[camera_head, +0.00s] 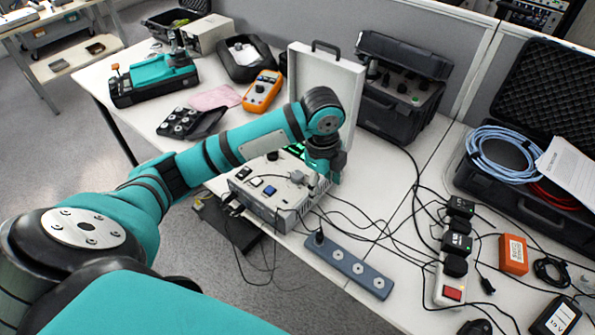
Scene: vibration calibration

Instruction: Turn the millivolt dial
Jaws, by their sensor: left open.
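A grey instrument box (252,200) with an upright white lid (302,70) stands near the front edge of the table. Its top panel carries small switches, a lit green display partly behind my arm, and a small light knob (296,177). I cannot read any labels, so I cannot tell which control is the millivolt dial. My left arm reaches across from the left and bends down over the right part of the panel. My left gripper (318,172) is open, pointing down close to the panel's right side; its fingertips are small and partly hidden. My right gripper is out of view.
Black cables run right from the box to a white power strip (440,290) with black adapters. A blue-grey connector strip (348,265) lies in front. An orange meter (262,91) and black cases stand behind. Coiled blue cable (500,155) lies in the right case.

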